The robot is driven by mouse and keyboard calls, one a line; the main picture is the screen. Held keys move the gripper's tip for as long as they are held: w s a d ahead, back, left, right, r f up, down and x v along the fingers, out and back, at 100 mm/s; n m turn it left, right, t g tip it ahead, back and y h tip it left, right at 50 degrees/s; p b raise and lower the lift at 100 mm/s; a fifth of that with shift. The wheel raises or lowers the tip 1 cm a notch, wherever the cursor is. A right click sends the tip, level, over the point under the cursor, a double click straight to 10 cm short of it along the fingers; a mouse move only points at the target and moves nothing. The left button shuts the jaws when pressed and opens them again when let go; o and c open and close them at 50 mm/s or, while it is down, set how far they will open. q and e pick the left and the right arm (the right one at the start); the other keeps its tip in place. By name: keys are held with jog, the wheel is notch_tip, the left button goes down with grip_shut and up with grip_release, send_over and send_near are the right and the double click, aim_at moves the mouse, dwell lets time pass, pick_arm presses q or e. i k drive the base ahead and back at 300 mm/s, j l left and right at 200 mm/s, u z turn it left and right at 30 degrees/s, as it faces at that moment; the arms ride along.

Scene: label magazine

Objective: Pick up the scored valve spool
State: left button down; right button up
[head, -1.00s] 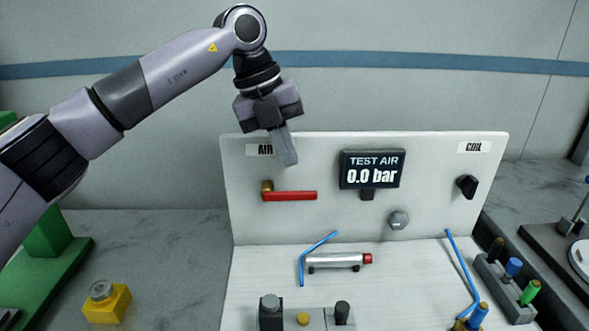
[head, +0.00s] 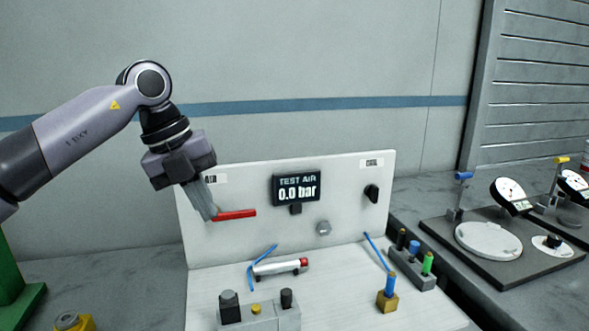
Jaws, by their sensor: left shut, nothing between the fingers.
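I cannot make out a part that is clearly the scored valve spool. A grey rack (head: 412,268) on the right of the white bench holds several upright parts with dark, blue and green tops. A blue-topped part (head: 389,285) stands in a brass-coloured block (head: 386,302) in front of it. My left gripper (head: 208,213) is shut and empty, its fingers pointing down in front of the panel's left side. Its tips are at the left end of the red lever (head: 236,215); I cannot tell whether they touch it. My right gripper is not in view.
The white panel (head: 335,225) carries a "TEST AIR 0.0 bar" display (head: 297,188) and a black knob (head: 371,194). A silver cylinder (head: 280,268) and a grey valve block (head: 262,318) are on the bench. Dial gauges (head: 512,196) stand on the right counter.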

aim_at(286, 293)
jog(key=k, duration=1)
